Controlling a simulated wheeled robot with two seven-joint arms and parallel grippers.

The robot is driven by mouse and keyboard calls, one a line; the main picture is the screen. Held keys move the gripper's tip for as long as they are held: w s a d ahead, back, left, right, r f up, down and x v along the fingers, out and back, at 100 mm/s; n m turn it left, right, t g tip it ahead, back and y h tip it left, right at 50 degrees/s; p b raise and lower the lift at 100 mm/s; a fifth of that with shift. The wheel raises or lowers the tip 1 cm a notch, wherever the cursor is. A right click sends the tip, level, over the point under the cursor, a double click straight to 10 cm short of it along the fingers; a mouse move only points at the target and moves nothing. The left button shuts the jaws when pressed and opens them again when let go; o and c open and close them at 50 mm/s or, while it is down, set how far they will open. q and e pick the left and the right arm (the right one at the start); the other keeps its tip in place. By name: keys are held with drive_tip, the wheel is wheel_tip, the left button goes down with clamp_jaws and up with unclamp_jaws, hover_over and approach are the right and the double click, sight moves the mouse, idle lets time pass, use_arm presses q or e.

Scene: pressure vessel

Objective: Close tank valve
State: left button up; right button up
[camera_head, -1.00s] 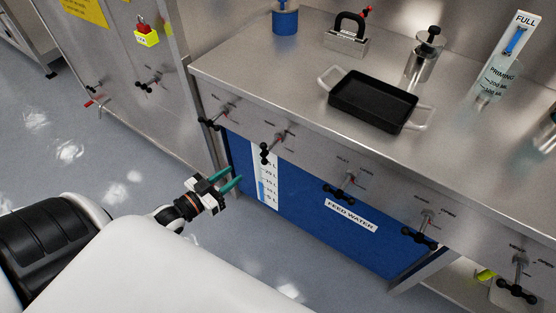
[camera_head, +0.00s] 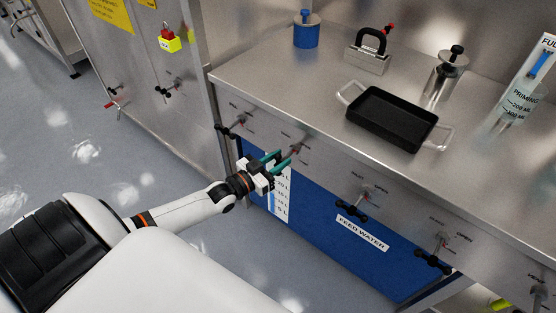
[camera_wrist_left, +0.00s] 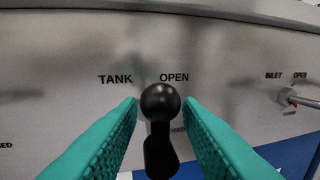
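The tank valve has a black ball-ended handle (camera_wrist_left: 160,118), which stands upright between my left gripper's fingers in the left wrist view. The label on the panel behind it reads TANK and OPEN. My left gripper (camera_head: 277,160) has green fingers and is open around the handle, with a gap showing on each side of it. In the head view the gripper is at the front panel of the steel bench and hides most of this handle. My right gripper is not in view.
Other valves sit along the panel: one at the left (camera_head: 233,128), an inlet valve (camera_head: 357,202) and another further right (camera_head: 436,258). A blue feed water tank (camera_head: 330,235) is below. A black tray (camera_head: 392,118) stands on the bench. The floor at left is clear.

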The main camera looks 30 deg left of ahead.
use_arm(q)
clamp_jaws()
drive_tip(key=shift+w, duration=0.1)
drive_tip(key=shift+r, duration=0.1)
